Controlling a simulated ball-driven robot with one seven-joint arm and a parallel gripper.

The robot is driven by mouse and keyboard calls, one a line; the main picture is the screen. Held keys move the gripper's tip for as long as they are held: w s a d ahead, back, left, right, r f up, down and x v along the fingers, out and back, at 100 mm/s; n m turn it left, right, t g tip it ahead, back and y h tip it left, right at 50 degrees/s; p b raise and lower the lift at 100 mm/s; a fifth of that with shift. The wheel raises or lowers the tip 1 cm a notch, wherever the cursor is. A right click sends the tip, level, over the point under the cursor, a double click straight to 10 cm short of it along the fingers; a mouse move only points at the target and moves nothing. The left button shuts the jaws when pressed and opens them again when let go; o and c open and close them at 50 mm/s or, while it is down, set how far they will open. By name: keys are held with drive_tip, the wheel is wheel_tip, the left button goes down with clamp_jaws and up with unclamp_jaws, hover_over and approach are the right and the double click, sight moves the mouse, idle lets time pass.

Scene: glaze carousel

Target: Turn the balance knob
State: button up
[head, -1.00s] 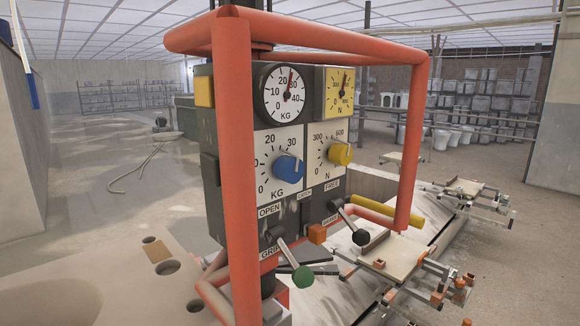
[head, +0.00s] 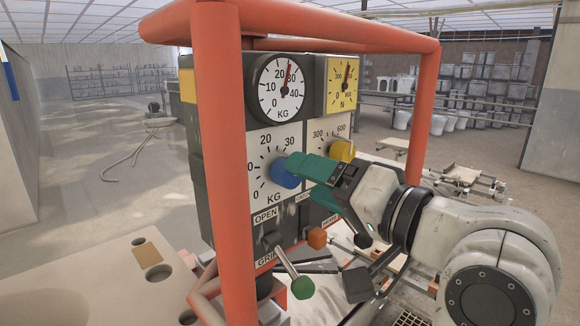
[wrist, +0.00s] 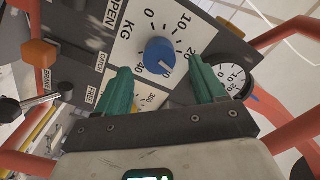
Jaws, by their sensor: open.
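The blue knob (head: 285,172) sits on the white KG dial plate (head: 262,150) of the dark control panel. No marking that says balance is readable. My gripper (head: 304,178), with green fingers, is spread open in front of the panel. Its upper finger overlaps the knob's right edge in the head view; contact cannot be told. My gripper (wrist: 160,76) holds nothing.
A yellow knob (head: 342,150) on the N dial is partly behind my gripper. Above are a KG gauge (head: 283,88) and a yellow N gauge (head: 343,85). Below are a green-tipped lever (head: 302,287) and an orange block (head: 317,238). An orange tube frame (head: 222,150) surrounds the panel.

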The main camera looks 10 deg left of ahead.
sight(291, 186)
drive_tip(key=shift+p+x, duration=0.45)
drive_tip(key=shift+x, duration=2.2)
drive_tip(key=shift+c, duration=0.3)
drive_tip(key=c, duration=1)
